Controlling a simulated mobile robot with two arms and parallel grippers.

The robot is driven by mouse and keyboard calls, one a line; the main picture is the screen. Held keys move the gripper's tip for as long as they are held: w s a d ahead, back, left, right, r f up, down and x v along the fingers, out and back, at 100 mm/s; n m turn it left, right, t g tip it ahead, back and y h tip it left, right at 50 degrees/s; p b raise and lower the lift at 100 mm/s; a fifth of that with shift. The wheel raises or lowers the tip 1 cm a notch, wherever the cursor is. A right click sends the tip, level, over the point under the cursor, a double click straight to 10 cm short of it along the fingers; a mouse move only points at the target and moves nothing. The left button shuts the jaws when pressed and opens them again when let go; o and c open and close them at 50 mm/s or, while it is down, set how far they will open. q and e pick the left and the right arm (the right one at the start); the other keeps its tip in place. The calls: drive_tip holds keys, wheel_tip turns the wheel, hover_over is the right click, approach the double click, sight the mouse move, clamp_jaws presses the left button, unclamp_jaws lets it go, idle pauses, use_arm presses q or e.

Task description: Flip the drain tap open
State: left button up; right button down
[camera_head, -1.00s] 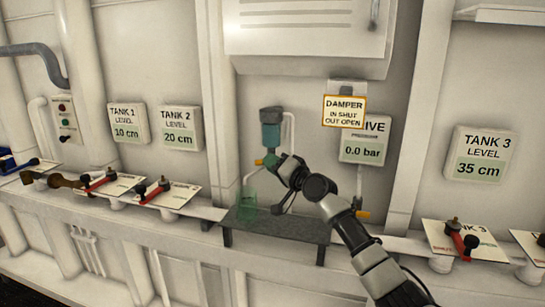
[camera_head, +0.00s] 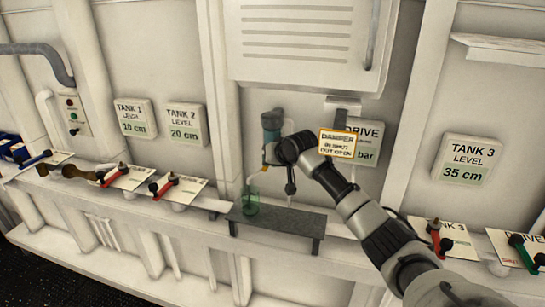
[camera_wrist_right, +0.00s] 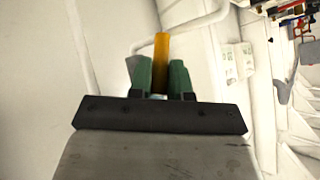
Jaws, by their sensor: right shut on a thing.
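A teal-and-grey filter bowl (camera_head: 271,127) hangs on the wall in the head view. A small orange part (camera_head: 264,169) shows below it, beside my right gripper. In the right wrist view an orange tap lever (camera_wrist_right: 162,55) stands between the green fingertips of my right gripper (camera_wrist_right: 162,80), which is shut on it. In the head view the right gripper (camera_head: 281,151) is seen from behind at the bowl's lower end; its fingertips and most of the tap are hidden. A greenish clear cup (camera_head: 251,204) stands below on a dark shelf (camera_head: 283,224). My left gripper is not in view.
A yellow-framed damper tag (camera_head: 337,144) hangs close to my right arm and partly covers the drive gauge (camera_head: 369,145). A wall cabinet (camera_head: 300,40) is above. Valves with red handles (camera_head: 164,187) line the ledge at left, and more stand at right.

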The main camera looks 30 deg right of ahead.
drive_tip(key=shift+w+a+r+n+g+h, duration=0.15)
drive_tip(key=shift+n+g+h, duration=0.15)
drive_tip(key=shift+g+h, duration=0.35)
drive_tip(key=shift+w+a+r+n+g+h, duration=0.15)
drive_tip(key=shift+n+g+h, duration=0.25)
drive_tip(key=shift+g, duration=0.45)
drive_tip(key=shift+f, duration=0.15)
drive_tip(key=c, duration=1.1)
unclamp_jaws()
drive_tip(key=shift+w, duration=0.1)
drive_tip(key=b+v, duration=0.3)
drive_tip(key=v, duration=0.4)
